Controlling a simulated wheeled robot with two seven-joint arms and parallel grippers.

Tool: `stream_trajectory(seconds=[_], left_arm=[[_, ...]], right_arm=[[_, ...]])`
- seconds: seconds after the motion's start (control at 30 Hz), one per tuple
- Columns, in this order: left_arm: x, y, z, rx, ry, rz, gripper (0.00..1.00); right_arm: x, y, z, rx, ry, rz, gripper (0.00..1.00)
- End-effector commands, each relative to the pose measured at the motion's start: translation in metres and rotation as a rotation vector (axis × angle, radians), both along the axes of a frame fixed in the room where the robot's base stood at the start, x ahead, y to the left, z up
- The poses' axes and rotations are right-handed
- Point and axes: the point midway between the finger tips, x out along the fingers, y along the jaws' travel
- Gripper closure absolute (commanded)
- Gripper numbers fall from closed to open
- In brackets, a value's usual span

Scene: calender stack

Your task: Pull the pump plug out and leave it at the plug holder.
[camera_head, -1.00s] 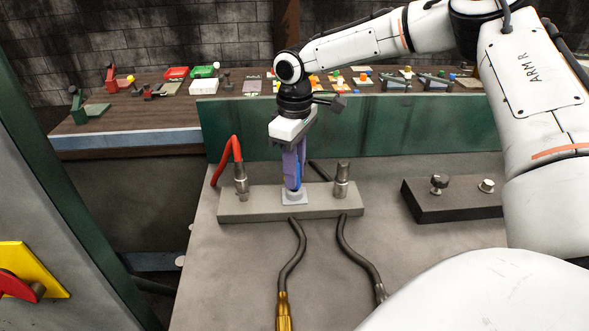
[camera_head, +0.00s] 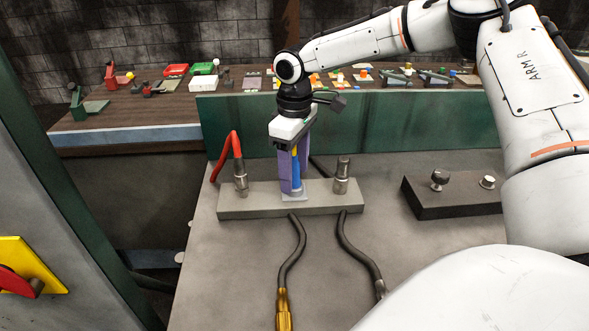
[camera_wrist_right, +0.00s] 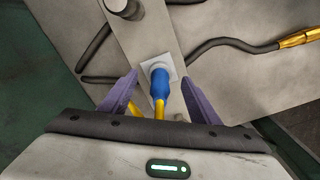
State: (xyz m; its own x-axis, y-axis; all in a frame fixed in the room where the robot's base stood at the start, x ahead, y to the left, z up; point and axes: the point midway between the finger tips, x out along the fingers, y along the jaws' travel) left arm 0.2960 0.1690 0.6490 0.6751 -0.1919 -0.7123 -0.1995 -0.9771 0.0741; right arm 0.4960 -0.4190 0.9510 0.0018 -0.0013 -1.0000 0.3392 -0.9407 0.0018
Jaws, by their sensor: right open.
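The blue plug (camera_head: 295,170) stands upright in a pale square socket plate (camera_head: 294,199) on the long grey block. In the right wrist view, the blue plug (camera_wrist_right: 160,83) sits at the pale plate (camera_wrist_right: 173,65) with a yellow part at its near end. My right gripper (camera_head: 292,186) points down over it. Its purple fingers are open, one on each side of the plug, with gaps visible in the right wrist view (camera_wrist_right: 160,92). I cannot tell which fixture is the plug holder. My left gripper is out of view.
The grey block (camera_head: 243,208) also carries a metal connector with a red cable (camera_head: 237,150) and another metal connector (camera_head: 342,177). Dark hoses (camera_head: 355,255) run forward, one with a brass end (camera_head: 284,308). A black block with knobs (camera_head: 450,207) lies right. A green panel (camera_head: 400,128) stands behind.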

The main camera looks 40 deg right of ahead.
Motion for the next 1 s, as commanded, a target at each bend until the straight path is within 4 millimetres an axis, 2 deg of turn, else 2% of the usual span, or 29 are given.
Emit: stream_trajectory(seconds=[0.47,1.0], left_arm=[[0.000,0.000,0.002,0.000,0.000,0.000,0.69],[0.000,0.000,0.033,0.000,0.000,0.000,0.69]], right_arm=[[0.000,0.000,0.003,0.000,-0.001,0.000,0.44],[0.000,0.000,0.040,0.000,0.000,0.000,0.44]])
